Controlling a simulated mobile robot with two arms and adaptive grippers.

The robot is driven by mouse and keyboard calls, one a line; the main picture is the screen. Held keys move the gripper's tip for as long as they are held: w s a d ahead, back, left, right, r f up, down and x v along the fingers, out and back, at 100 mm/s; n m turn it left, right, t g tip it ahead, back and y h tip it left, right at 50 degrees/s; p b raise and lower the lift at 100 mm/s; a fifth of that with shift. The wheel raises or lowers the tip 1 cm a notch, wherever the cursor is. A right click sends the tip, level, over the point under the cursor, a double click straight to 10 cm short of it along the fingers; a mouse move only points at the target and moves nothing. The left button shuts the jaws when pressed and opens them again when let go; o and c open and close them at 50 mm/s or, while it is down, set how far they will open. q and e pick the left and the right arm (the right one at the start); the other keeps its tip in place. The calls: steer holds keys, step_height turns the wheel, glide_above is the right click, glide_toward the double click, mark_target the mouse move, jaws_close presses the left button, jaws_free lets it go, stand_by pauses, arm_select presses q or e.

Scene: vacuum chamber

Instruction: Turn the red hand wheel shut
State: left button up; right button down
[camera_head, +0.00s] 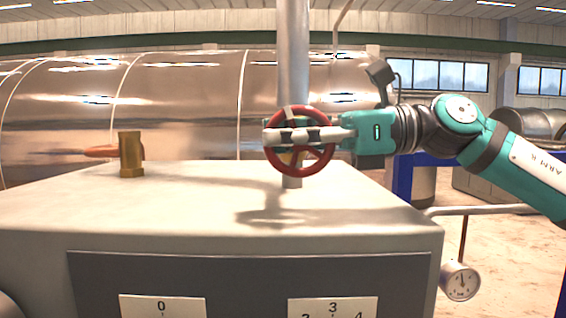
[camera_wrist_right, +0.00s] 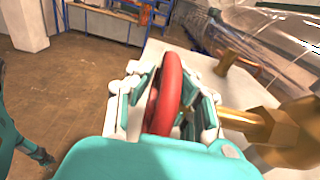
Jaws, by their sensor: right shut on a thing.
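The red hand wheel (camera_head: 299,172) stands upright in front of a vertical grey pipe (camera_head: 292,60), above the pale top of a cabinet. My right gripper (camera_head: 277,136) reaches in from the right, with its fingers across the wheel. In the right wrist view the wheel's red rim (camera_wrist_right: 167,95) lies between the two fingers of the gripper (camera_wrist_right: 168,85), which is shut on it. A brass valve body and stem (camera_wrist_right: 262,127) show to the right of the wheel there.
A large shiny metal cylinder (camera_head: 180,95) lies behind. A pressure gauge (camera_head: 461,281) sticks out at the cabinet's right side. The cabinet top's front is bare.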

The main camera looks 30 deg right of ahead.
mark_target(335, 145)
steer(key=shift+d+r+t+y, duration=0.1)
steer(key=shift+r+t+y, duration=0.05)
steer(key=shift+t+y, duration=0.5)
steer(key=shift+s+d+r+t+y, duration=0.15)
steer(key=shift+r+t+y, duration=0.1)
steer(key=shift+t+y, duration=0.6)
steer(key=shift+r+y, duration=0.1)
steer(key=shift+y, duration=0.2)
steer(key=c, duration=1.3)
jaws_free()
steer(key=shift+c, duration=0.2)
steer(key=shift+s+d+f+g, duration=0.3)
steer(key=shift+s+d, duration=0.1)
steer(key=shift+d, duration=0.1)
steer(key=v, duration=1)
steer(key=shift+s+d+f, duration=0.1)
steer(key=shift+d+f, duration=0.1)
steer(key=shift+d, duration=0.15)
